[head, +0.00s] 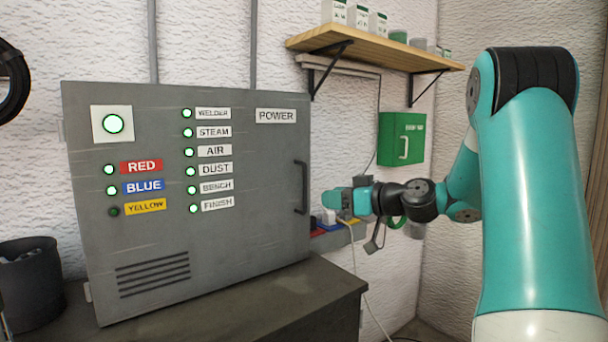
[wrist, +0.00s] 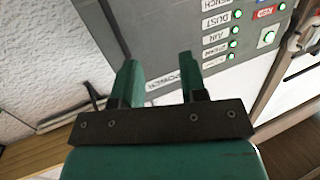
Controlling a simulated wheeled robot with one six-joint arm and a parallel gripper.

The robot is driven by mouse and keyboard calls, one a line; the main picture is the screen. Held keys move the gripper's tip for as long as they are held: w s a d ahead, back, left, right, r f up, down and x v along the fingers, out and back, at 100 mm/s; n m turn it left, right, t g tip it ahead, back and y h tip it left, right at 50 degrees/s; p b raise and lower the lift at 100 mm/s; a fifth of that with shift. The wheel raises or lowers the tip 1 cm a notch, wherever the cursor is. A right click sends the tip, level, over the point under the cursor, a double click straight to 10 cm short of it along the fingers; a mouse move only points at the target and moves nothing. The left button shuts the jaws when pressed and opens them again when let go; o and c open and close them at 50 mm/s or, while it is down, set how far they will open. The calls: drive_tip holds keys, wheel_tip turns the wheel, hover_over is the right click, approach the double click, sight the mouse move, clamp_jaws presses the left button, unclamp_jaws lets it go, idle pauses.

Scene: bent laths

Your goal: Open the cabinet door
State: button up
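The grey cabinet (head: 235,240) stands on a dark bench, and its front door looks shut. Its dark vertical handle (head: 300,188) is near the door's right edge. My gripper (head: 338,203) is to the right of the handle, apart from it, near the wall. In the wrist view my gripper (wrist: 158,78) has its two green fingers spread with nothing held between them. I do not make out the handle in the wrist view.
A wooden shelf (head: 385,50) with jars hangs above my arm. A small green wall box (head: 402,138) is behind it. Sockets with coloured plugs and a hanging white cable (head: 355,262) are close to my gripper. A dark bin (head: 28,285) stands at the left.

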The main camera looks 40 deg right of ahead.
drive_tip(key=s+d+r+m+t+h, duration=0.1)
drive_tip(key=d+t+h, duration=0.1)
drive_tip(key=d, duration=0.4)
drive_tip(key=p, duration=0.9)
hover_over(305, 208)
drive_tip(key=shift+w+d+r, duration=0.2)
drive_tip(key=shift+w, duration=0.15)
clamp_jaws()
